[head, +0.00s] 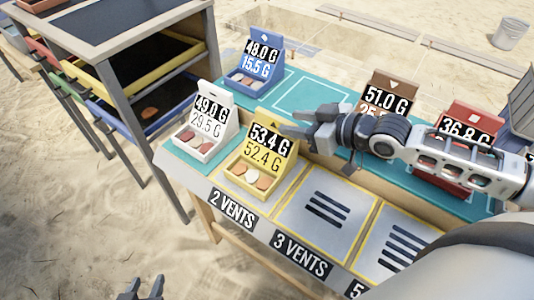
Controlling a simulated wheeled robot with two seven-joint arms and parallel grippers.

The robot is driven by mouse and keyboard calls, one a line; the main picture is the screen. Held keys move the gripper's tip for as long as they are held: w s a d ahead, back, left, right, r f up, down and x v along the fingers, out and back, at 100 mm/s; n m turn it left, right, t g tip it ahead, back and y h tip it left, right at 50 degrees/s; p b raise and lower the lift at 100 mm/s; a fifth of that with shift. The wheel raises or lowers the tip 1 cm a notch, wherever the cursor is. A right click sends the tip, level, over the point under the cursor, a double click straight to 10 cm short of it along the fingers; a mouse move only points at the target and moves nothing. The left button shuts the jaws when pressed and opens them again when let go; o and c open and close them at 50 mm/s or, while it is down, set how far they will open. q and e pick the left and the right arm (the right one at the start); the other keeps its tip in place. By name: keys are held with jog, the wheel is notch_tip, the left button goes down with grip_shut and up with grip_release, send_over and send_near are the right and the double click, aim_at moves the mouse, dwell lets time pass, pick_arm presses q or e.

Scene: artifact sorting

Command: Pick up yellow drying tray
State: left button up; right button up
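A yellow-rimmed tray (179,63) sits in the upper level of the wooden rack at the upper left; its inside is dark. A small yellow box (262,176) with a sign reading 53.4 G and 52.4 G stands on the table, holding several small pieces. My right gripper (297,122) reaches in from the right above the table, just right of the yellow box's sign. Its fingers look apart, with nothing seen between them. My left gripper (142,289) shows only its fingertips at the bottom edge, apart and empty, well below the rack.
A blue tray (165,122) sits lower in the rack (133,32), with a brown piece inside. White (206,137), blue (257,66), brown (390,88) and red (466,124) signed boxes stand on the table. Sand is open left of the table; a bucket (509,34) stands far right.

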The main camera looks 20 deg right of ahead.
aim_at(282, 120)
jog(key=shift+x, duration=2.9)
jog(key=shift+a+r, duration=0.1)
jog(key=shift+r, duration=0.1)
jog(key=shift+c, duration=0.3)
grip_shut()
